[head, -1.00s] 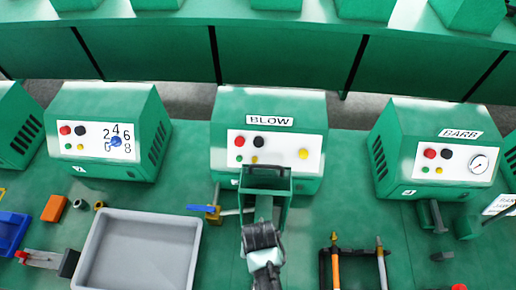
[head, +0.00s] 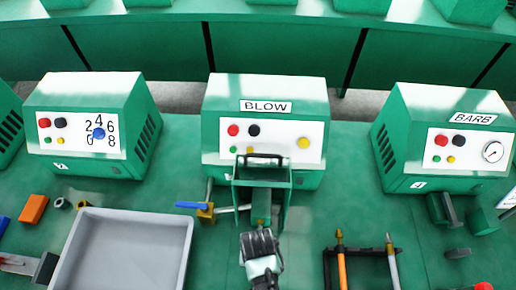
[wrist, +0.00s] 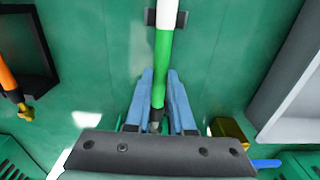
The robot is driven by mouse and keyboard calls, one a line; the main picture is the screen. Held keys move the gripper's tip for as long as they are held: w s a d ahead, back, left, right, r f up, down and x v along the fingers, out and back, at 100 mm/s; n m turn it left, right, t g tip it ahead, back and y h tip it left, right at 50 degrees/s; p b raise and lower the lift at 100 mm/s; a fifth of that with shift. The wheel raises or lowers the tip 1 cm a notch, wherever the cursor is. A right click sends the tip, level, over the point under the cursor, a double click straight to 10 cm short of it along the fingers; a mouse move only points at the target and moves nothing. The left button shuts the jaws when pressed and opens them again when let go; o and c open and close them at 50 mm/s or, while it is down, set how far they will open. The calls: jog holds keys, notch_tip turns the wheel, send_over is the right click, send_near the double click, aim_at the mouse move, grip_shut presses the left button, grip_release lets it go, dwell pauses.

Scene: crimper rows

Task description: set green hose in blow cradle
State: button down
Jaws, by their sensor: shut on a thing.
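The green hose (wrist: 162,68), with a white section toward the top, runs lengthwise through the wrist view. My gripper (wrist: 160,82) has its two blue fingers shut on the green part. A small dark bracket (wrist: 152,18) shows on both sides of the white section; I cannot tell whether the hose touches it. The blow machine (head: 265,90), green and labelled BLOW, stands straight ahead in the head view. My arm covers the area in front of it, so the hose is hidden there and I cannot make out the cradle for certain.
A brass valve with a blue lever (head: 192,205) is just left of my arm. A grey tray (head: 187,250) lies further left. A black rack (head: 327,268) with upright orange and grey-tipped hoses stands to the right. The BARB machine (head: 445,140) is beyond it.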

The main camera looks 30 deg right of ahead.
jog(key=shift+f, duration=0.4)
jog(key=c, duration=0.7)
grip_release()
notch_tip(320, 180, up, 13)
jog(key=shift+b, duration=0.45)
